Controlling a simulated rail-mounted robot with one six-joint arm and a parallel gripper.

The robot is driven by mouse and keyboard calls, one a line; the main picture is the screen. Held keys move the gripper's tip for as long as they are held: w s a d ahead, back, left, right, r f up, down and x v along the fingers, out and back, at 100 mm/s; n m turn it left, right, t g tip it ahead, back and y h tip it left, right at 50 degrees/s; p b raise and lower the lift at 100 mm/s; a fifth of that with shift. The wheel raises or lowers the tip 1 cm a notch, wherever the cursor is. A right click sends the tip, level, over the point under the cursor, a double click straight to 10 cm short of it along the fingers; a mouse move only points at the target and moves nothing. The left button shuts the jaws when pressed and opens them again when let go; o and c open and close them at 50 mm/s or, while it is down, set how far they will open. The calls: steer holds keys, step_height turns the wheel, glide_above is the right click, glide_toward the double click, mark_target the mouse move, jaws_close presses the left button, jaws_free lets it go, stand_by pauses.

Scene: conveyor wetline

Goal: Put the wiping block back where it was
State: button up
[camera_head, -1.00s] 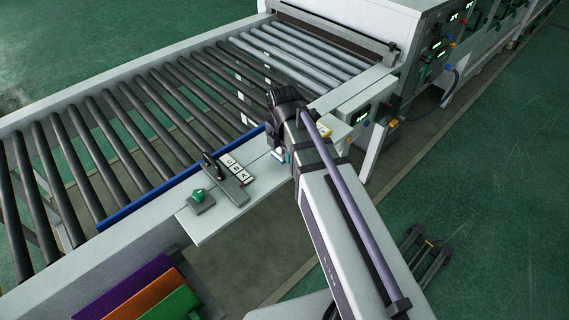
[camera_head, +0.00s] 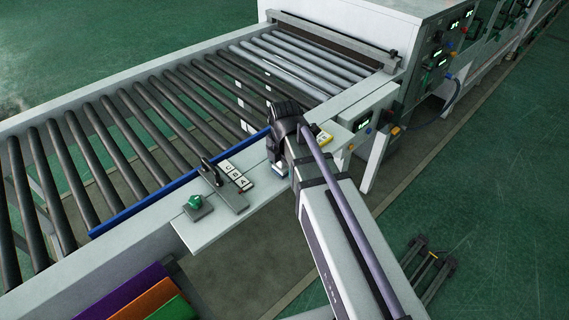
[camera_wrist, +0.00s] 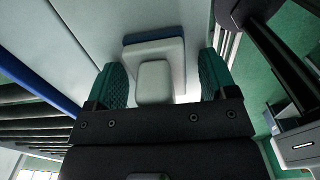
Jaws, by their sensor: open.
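The wiping block is a pale block with a blue base and a raised pale grip. In the wrist view the wiping block (camera_wrist: 172,50) stands on the light grey ledge, its grip between my two green finger pads. My gripper (camera_wrist: 162,82) is open, with a visible gap between each pad and the grip. In the head view the block (camera_head: 279,169) shows small under the end of my arm, on the ledge (camera_head: 205,237) beside the rollers. My gripper's fingers are mostly hidden there by my wrist.
Left of the block on the ledge are a dark plate with an upright black handle (camera_head: 208,170), a row of white lettered tiles (camera_head: 237,176) and a green knob (camera_head: 196,202). A blue strip (camera_head: 150,205) edges the rollers. A display box (camera_head: 362,122) stands right.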

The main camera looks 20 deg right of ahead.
step_height(320, 180, up, 13)
steer(key=p, duration=1.2)
steer(key=shift+f+p, duration=0.2)
steer(key=shift+p, duration=0.1)
steer(key=shift+s+f+m, duration=0.15)
steer(key=shift+s+m, duration=0.05)
steer(key=shift+m, duration=0.2)
steer(key=s+m, duration=0.4)
steer(key=m, duration=0.7)
steer(key=s+m, duration=0.4)
steer(key=m, duration=0.7)
steer(key=shift+s+m, duration=0.3)
steer(key=shift+s, duration=0.05)
steer(key=shift+d+f, duration=0.1)
step_height(320, 180, down, 7)
steer(key=b, duration=0.7)
